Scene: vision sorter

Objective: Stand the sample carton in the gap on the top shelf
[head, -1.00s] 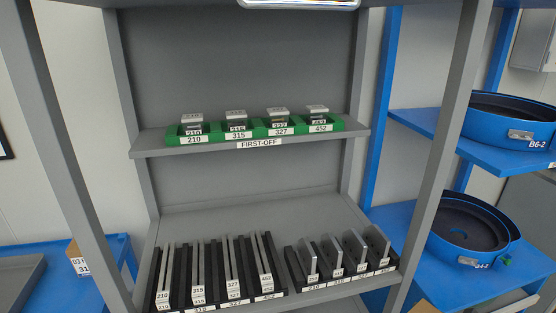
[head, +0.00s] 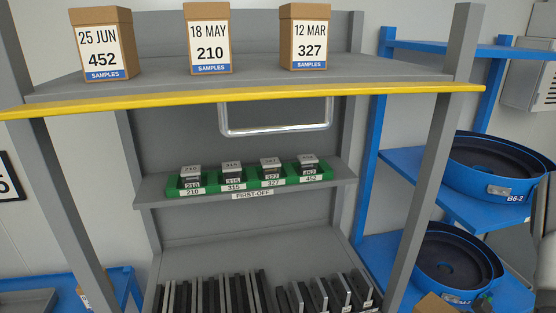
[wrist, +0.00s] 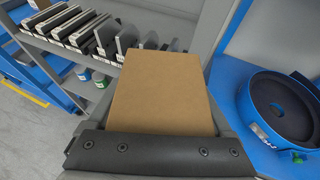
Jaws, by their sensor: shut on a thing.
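The sample carton is a plain brown box (wrist: 160,88) in the wrist view, held in my gripper (wrist: 160,148). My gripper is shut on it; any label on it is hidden. A brown carton top (head: 436,303), apparently the same one, shows at the bottom of the head view. The top shelf (head: 400,70) has a yellow front edge and bears three upright cartons: 25 JUN 452 (head: 105,45), 18 MAY 210 (head: 208,38) and 12 MAR 327 (head: 304,36). Wider free space lies right of 327. The held carton is well below this shelf.
A metal handle-like frame (head: 276,132) hangs under the top shelf. Below are a green FIRST-OFF tray (head: 250,187) and a rack of plates (head: 215,295). Blue bowls (head: 500,175) stand on blue shelves at right. Grey uprights (head: 440,150) flank the rack.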

